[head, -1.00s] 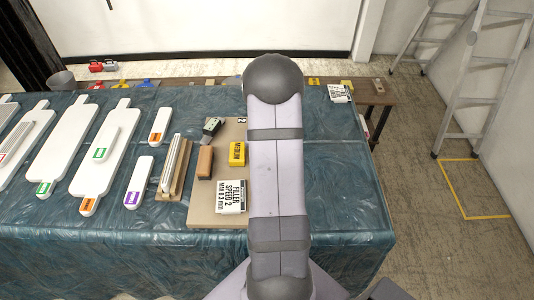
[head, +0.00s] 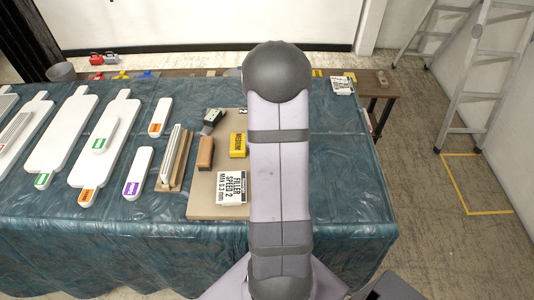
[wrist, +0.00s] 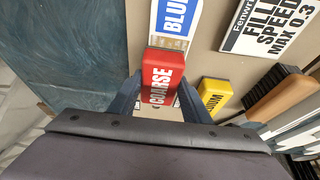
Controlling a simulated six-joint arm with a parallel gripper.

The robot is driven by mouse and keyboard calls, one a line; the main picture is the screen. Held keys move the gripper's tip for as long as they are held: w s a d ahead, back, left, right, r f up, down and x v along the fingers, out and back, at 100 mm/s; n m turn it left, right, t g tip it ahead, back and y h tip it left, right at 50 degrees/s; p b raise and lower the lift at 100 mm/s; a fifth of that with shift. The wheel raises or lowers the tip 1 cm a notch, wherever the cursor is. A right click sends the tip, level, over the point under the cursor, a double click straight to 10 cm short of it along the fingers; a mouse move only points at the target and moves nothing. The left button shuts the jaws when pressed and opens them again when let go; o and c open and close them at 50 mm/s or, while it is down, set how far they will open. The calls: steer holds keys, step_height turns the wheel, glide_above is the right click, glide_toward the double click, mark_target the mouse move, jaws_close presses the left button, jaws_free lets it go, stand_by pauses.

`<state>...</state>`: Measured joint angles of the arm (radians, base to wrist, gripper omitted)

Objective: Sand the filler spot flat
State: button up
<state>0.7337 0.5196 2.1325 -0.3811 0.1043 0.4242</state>
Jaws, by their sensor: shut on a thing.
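My gripper (wrist: 160,88) is shut on a red block marked COARSE (wrist: 163,72) in the wrist view, with a finger on either side of it. In the head view my own arm hides the gripper and this block. A yellow block marked MEDIUM (head: 238,145) lies on the beige board (head: 205,212); it also shows in the wrist view (wrist: 215,95), right of the gripper. A white card reading FILLER SPEED 2, MAX 0.3 mm (head: 232,187) lies on the board's near part. I cannot make out a filler spot in either view.
A brown-handled brush (head: 205,152) and a dark-ended tool (head: 213,121) lie on the board. White paddle-like panels (head: 110,145) and a wooden rack (head: 174,160) fill the left. The sheet right of my arm is mostly clear.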

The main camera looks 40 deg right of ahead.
steer(key=shift+w+d+p, duration=1)
steer(key=shift+w+d, duration=0.5)
steer(key=shift+w, duration=0.2)
steer(key=shift+s+a+f+b, duration=0.15)
steer(key=shift+s+a+b, duration=0.15)
steer(key=shift+a+b, duration=0.05)
steer(key=shift+s+a+b, duration=0.95)
steer(key=shift+s+a, duration=0.3)
steer(key=shift+s, duration=0.2)
steer(key=shift+a, duration=0.55)
steer(key=shift+s+a+b, duration=0.3)
steer(key=shift+b, duration=0.1)
steer(key=r, duration=0.1)
steer(key=r+p, duration=0.1)
steer(key=r, duration=0.1)
steer(key=shift+s, duration=0.4)
step_height(320, 180, up, 6)
steer(key=p, duration=0.5)
steer(key=shift+a+f+p, duration=0.1)
steer(key=shift+f+p, duration=0.15)
steer(key=shift+p, duration=0.05)
